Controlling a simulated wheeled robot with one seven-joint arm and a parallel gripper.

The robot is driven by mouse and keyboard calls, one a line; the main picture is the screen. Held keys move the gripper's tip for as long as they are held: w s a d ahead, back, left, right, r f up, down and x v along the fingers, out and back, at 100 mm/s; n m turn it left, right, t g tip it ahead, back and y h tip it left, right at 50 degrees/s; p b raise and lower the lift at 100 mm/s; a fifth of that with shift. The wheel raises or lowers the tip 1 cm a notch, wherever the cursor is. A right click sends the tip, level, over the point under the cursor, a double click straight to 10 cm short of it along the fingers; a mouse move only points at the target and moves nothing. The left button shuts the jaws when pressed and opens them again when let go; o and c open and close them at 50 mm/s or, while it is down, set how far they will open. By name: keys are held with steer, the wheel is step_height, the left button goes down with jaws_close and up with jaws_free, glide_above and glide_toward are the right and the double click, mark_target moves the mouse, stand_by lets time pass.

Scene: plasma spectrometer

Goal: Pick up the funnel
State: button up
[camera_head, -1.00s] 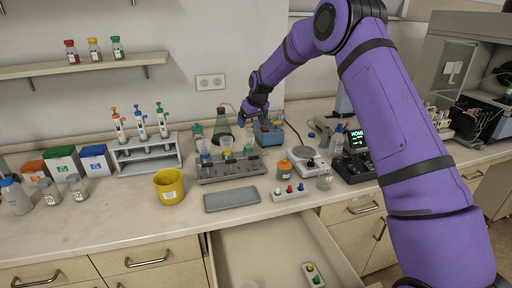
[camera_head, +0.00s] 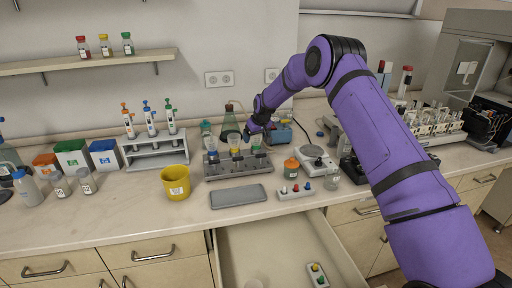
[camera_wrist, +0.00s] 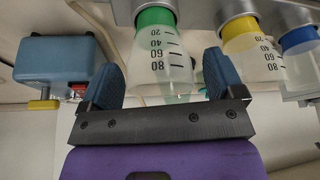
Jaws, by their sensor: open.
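My gripper (camera_head: 250,131) hangs over the right end of a grey rack (camera_head: 238,170), its jaws open. The rack holds clear, tapered, graduated vessels with green (camera_head: 258,152), yellow (camera_head: 235,146) and blue bands. I cannot tell for sure which one is called the funnel. In the wrist view, the green-banded funnel-shaped vessel (camera_wrist: 160,58) shows between the two blue fingers of my gripper (camera_wrist: 163,68), with a visible gap on each side. The yellow-banded (camera_wrist: 245,50) and blue-banded (camera_wrist: 300,60) vessels are to the right, outside the fingers.
A blue device (camera_head: 280,134) stands behind the rack; it also shows at left in the wrist view (camera_wrist: 55,60). A green flask (camera_head: 229,124) is behind the rack. An open drawer (camera_head: 285,255) juts out below.

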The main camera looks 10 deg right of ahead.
steer(key=shift+w+a+f, duration=0.1)
steer(key=shift+w+f, duration=0.15)
steer(key=shift+f, duration=0.3)
steer(key=c, duration=1)
